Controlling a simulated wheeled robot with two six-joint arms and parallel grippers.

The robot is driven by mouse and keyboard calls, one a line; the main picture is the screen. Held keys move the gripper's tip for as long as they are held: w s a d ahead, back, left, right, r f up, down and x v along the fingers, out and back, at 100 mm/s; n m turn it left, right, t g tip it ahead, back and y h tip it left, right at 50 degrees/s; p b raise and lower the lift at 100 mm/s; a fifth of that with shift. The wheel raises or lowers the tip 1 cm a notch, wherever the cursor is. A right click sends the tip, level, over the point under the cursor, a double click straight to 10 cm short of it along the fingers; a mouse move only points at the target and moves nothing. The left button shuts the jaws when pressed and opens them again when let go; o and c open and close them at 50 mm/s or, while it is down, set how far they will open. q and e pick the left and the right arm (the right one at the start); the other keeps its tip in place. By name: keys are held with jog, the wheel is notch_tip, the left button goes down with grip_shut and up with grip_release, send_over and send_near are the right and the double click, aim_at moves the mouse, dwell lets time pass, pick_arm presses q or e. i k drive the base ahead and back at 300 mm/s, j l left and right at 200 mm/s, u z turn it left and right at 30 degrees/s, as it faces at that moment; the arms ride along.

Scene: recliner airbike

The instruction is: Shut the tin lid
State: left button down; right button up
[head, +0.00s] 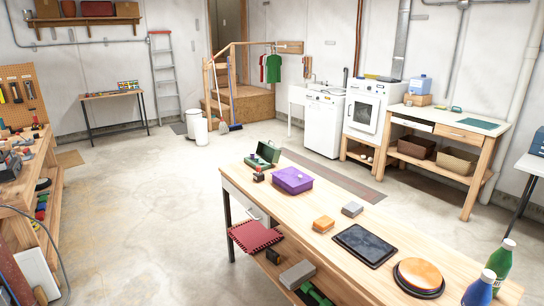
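A green tin (263,160) stands at the far left end of the wooden workbench. Its lid (268,151) looks raised, tilted up at the back right, so the inside shows in part. A closed-looking purple box (292,180) sits just in front of it to the right. Neither of my grippers is in view.
A small dark and red object (258,175) lies by the tin's front. An orange block (323,224), a grey block (352,209), a black tablet (364,245), a round orange-topped item (419,277) and bottles (480,289) occupy the nearer bench (285,222). Floor (150,210) at left is clear.

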aim_at(270, 153)
jog(key=i+j+u, duration=0.15)
jog(key=i, duration=0.3)
jog(key=i+j+u, duration=0.2)
jog(key=i, duration=0.25)
